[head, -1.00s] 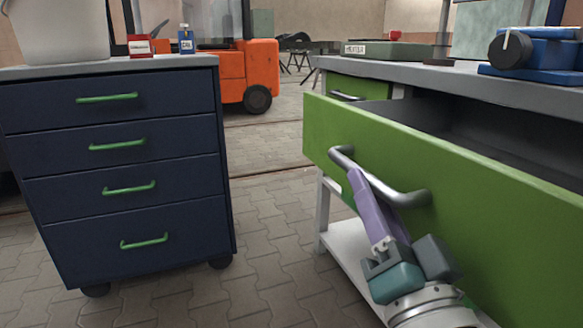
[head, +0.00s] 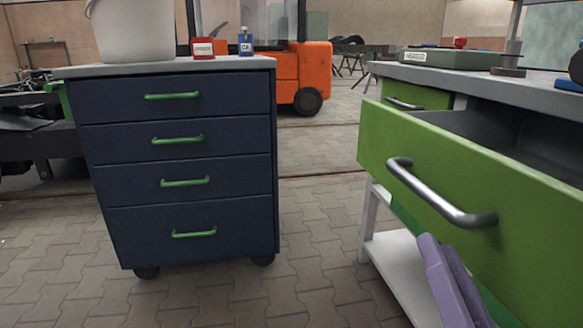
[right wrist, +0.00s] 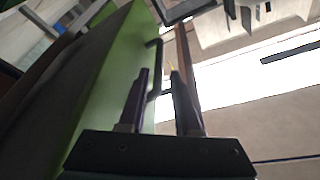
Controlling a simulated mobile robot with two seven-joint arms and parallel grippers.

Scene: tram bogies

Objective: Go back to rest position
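My right gripper (head: 455,285) shows at the bottom right of the head view as two purple fingers, below the handle of the open green drawer. In the right wrist view the fingers (right wrist: 158,72) stand apart with nothing held between them. The grey drawer handle (head: 440,197) is clear of the fingers in the head view. The handle also shows beyond the fingertips in the right wrist view (right wrist: 154,60). The green drawer (head: 400,150) is pulled out from the workbench. My left gripper is not in view.
A dark blue drawer cabinet (head: 185,190) on castors stands at left, with a white bucket (head: 133,30) on top. The workbench top (head: 460,80) is above the drawer at right. An orange forklift (head: 302,70) stands behind. Paved floor (head: 315,230) between cabinet and bench is clear.

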